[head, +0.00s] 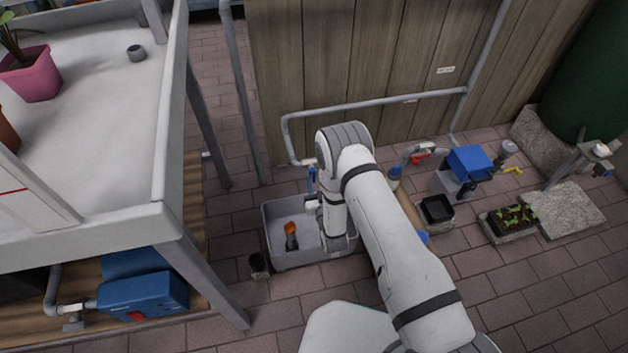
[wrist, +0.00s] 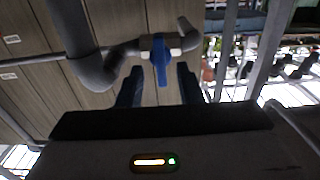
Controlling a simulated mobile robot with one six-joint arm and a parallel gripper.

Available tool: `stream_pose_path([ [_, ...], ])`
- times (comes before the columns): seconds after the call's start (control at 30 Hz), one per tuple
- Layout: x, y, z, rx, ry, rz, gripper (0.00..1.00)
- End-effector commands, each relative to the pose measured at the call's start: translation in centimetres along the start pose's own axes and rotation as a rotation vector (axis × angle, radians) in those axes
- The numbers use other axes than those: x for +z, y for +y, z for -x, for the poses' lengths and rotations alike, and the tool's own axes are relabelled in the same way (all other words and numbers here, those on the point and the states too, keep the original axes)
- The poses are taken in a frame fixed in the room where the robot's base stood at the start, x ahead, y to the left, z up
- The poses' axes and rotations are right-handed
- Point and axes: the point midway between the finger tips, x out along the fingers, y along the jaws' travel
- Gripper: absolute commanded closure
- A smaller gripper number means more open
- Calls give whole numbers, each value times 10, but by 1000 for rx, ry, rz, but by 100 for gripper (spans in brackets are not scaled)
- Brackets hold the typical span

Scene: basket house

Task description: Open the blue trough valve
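The blue trough valve handle (head: 311,178) shows in the head view on a grey pipe, above the pale grey trough (head: 274,256) and just left of my arm. In the wrist view, the blue handle (wrist: 160,62) hangs from a white valve body on the grey pipe (wrist: 98,70). My gripper (wrist: 158,84) is open, its two dark blue fingers spread apart on either side of the handle's lower end. I see no finger touching the handle. In the head view my arm hides part of the trough, and the fingers are hard to make out.
The trough holds an orange-topped object (head: 291,230). The grey pipe runs along the wooden wall (head: 390,60). A white table (head: 95,140) stands at left. A blue box (head: 468,160), a black pot (head: 437,209) and a seedling tray (head: 509,222) stand right of my arm.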

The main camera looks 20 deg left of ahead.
Motion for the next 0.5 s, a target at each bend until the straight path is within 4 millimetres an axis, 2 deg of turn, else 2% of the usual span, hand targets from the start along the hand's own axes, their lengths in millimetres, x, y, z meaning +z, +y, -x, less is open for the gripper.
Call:
stream_pose_path([
  [0.2, 0, -1, -18, -2, 0, 0, 67],
  [0.47, 0, -2, -19, -3, -1, 0, 67],
  [0.5, 0, -2, -18, -3, -1, 0, 71],
])
